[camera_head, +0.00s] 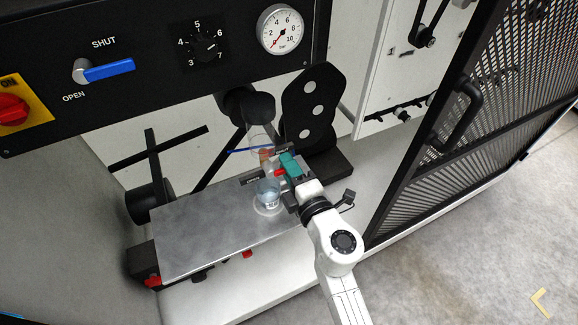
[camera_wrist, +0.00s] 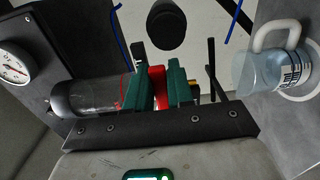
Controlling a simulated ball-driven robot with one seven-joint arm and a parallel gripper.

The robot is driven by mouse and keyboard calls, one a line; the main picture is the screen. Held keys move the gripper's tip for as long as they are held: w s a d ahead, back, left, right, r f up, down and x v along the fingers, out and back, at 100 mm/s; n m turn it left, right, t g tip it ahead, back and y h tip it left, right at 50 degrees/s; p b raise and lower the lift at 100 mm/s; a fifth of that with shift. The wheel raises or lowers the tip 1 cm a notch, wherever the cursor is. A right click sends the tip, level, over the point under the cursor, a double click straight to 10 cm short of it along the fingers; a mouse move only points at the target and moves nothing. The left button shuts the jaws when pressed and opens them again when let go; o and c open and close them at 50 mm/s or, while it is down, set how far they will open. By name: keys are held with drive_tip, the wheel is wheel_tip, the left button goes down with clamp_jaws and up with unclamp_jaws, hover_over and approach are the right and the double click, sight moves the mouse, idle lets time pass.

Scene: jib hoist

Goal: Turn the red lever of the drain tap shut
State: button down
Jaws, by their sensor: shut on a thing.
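The red lever (camera_wrist: 157,86) stands between the green finger pads of my gripper (camera_wrist: 158,92) in the wrist view. In the head view a bit of the red lever (camera_head: 279,171) shows beside my gripper (camera_head: 288,166). My gripper is shut on the lever, with a pad on each side. Next to it is a clear cylinder (camera_wrist: 88,98), which also shows in the head view (camera_head: 256,137). A small brass part (camera_wrist: 192,87) shows just right of the pads. The rest of the tap body is hidden by my fingers.
A clear measuring jug (camera_head: 268,191) holding bluish liquid stands on the metal bench plate (camera_head: 205,230), close to my gripper. A black panel carries a blue lever (camera_head: 107,72), a dial and a gauge (camera_head: 281,29). A mesh door (camera_head: 480,110) stands at the right. The plate's left part is clear.

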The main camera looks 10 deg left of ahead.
drive_tip(key=c, duration=1.1)
unclamp_jaws()
drive_tip(key=shift+s+d, duration=0.1)
drive_tip(key=p+v, duration=0.2)
drive_tip(key=v, duration=0.8)
drive_tip(key=shift+s+d, duration=0.2)
drive_tip(key=shift+s, duration=0.05)
